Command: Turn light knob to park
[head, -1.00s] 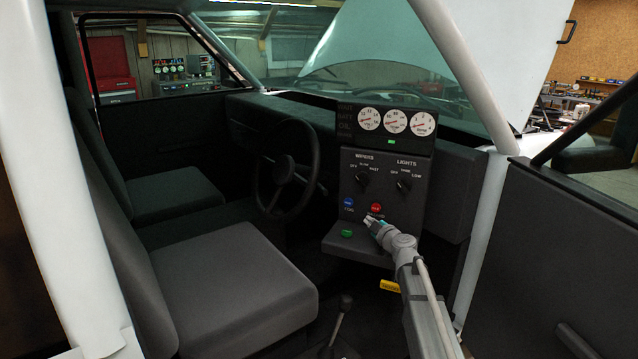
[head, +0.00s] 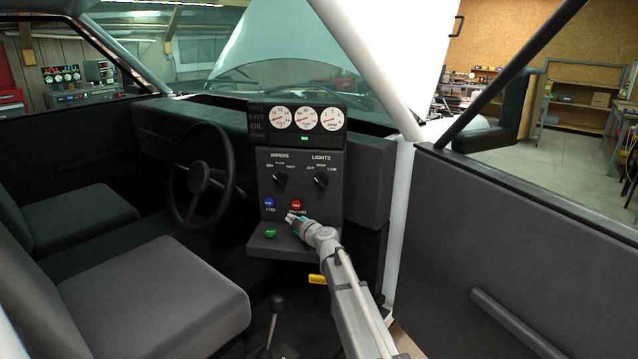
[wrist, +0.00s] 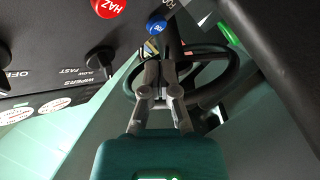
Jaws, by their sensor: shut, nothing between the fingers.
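The light knob (head: 321,179) is a black pointer knob under the LIGHTS label, on the right of the dark control panel (head: 329,214). OFF, PARK and LOW marks seem to arc over it; the small print is hard to read. In the head view my gripper (head: 291,217) is below the knob and to its left, in front of the panel near the red hazard button (head: 296,204). My gripper also shows in the wrist view (wrist: 162,68), its fingers shut and empty. It is apart from the knob. A dark knob at the wrist view's left edge (wrist: 4,54) is cut off.
The wiper knob (head: 279,179) sits left of the light knob. A blue button (head: 269,203) is below it. The steering wheel (head: 203,180) stands to the left, and the open door (head: 520,230) is at right.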

